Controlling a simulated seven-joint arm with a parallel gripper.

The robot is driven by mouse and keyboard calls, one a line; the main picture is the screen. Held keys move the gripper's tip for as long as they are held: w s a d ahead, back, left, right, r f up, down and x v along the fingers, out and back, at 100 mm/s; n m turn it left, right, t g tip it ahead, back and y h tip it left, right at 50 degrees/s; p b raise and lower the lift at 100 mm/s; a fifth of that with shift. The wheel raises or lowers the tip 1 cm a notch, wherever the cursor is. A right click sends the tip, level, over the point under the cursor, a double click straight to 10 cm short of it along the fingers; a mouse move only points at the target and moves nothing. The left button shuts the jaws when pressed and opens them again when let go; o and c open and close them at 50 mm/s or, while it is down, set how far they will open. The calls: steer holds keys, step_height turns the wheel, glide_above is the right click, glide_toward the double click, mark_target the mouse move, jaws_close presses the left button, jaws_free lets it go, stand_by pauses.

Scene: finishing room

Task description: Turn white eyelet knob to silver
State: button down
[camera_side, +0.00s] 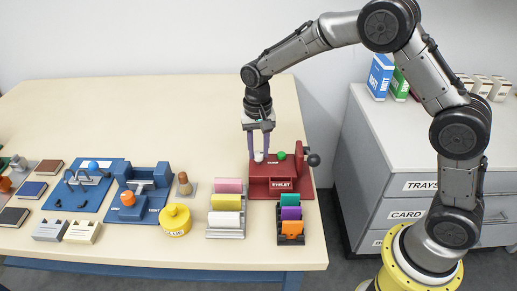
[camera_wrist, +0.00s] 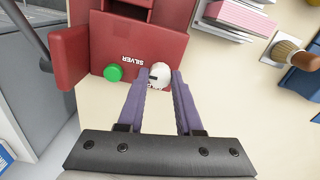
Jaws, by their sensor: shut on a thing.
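The red eyelet machine (camera_side: 283,170) stands at the right end of the table, with an EYELET label on its front. Its white knob (camera_wrist: 159,76) sits on the machine's edge between my fingertips, with a dark mark on its top. My gripper (camera_wrist: 160,74) is shut on the white knob, pointing down, one purple finger on each side. Where the knob's mark points is hard to tell.
A green button (camera_wrist: 113,73) sits close beside the white knob. A lever with a dark ball (camera_side: 313,160) stands at the machine's right. The table behind is clear.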

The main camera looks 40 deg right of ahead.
mark_target(258, 153)
stand_by(0.5)
steer(key=c, duration=0.6)
jaws_free()
steer(key=shift+o, duration=0.2)
step_height(258, 153, up, 14)
steer(key=shift+f, duration=0.1)
